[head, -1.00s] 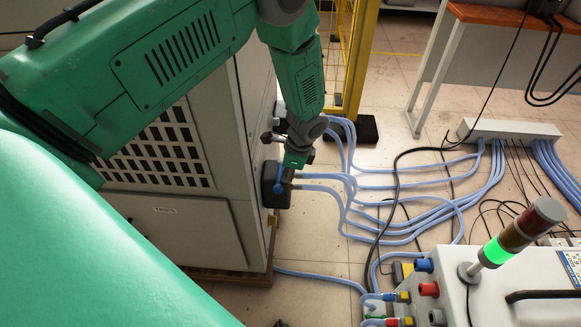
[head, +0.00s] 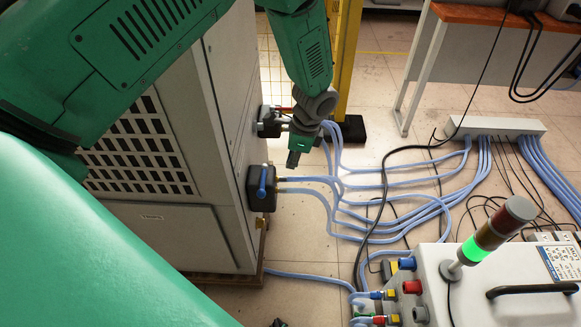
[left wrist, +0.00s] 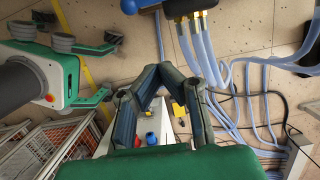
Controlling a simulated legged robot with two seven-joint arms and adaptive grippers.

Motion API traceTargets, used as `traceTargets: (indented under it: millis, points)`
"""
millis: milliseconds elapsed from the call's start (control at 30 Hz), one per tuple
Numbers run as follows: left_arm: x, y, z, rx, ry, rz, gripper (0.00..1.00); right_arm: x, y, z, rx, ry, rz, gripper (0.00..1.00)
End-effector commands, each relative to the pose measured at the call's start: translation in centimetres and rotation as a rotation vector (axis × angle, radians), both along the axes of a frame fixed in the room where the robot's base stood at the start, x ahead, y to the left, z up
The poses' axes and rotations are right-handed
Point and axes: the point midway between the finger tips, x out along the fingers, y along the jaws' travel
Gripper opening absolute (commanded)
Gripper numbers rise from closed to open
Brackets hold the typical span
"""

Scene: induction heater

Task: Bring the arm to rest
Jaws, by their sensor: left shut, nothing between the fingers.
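My left gripper (head: 293,162) hangs shut and empty at the end of my green left arm, pointing down beside the large cabinet. Its fingers (left wrist: 162,75) also show in the left wrist view, with their tips close together. Just below and left of it in the head view is a black valve block (head: 263,200) with a blue handle (head: 262,182), fixed to the cabinet's side. The gripper looks clear of both. The block (left wrist: 190,7) shows at the top of the left wrist view.
The large cabinet (head: 180,238) stands left of the gripper. Light-blue hoses (head: 390,205) run across the floor to a white manifold box (head: 500,127). A white unit (head: 440,300) with a lit green signal tower (head: 488,235) stands front right. A yellow post (head: 345,65) rises behind.

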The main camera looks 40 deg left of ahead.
Motion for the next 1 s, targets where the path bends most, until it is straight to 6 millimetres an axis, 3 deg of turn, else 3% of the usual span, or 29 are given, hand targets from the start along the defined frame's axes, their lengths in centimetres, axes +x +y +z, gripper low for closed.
traceTargets:
  millis: [233, 467, 567, 700, 800, 900, 1000]
  points:
    - [0.2, -0.7, 2.0, 0.003, 0.0, 0.001, 0.0, 0.1, 0.1, 0.2, 0.001, -0.002, 0.002, 0.79]
    - [-0.8, -1.3, 1.2, -0.005, -0.002, 0.023, 0.0, 0.1, 0.0, 0.2, 0.001, -0.002, 0.001, 0.79]
    - [-3.7, -1.9, -1.4, -0.046, -0.015, 0.104, 0.0, 0.1, 0.0, 0.2, 0.0, -0.002, 0.001, 0.79]
    - [-11.1, -3.0, -5.8, -0.124, -0.06, 0.335, 0.0, 0.1, 0.0, 0.2, 0.0, -0.002, 0.001, 0.79]
    - [-16.8, -3.4, -7.7, -0.159, -0.103, 0.534, 0.0, 0.1, 0.0, 0.2, 0.0, -0.002, 0.001, 0.79]
    - [-21.6, -3.3, -8.1, -0.166, -0.152, 0.714, 0.0, 0.1, 0.0, 0.2, 0.001, -0.002, 0.001, 0.79]
    - [-25.1, -3.0, -7.6, -0.158, -0.198, 0.85, 0.0, 0.1, 0.1, 0.2, 0.001, -0.001, 0.001, 0.79]
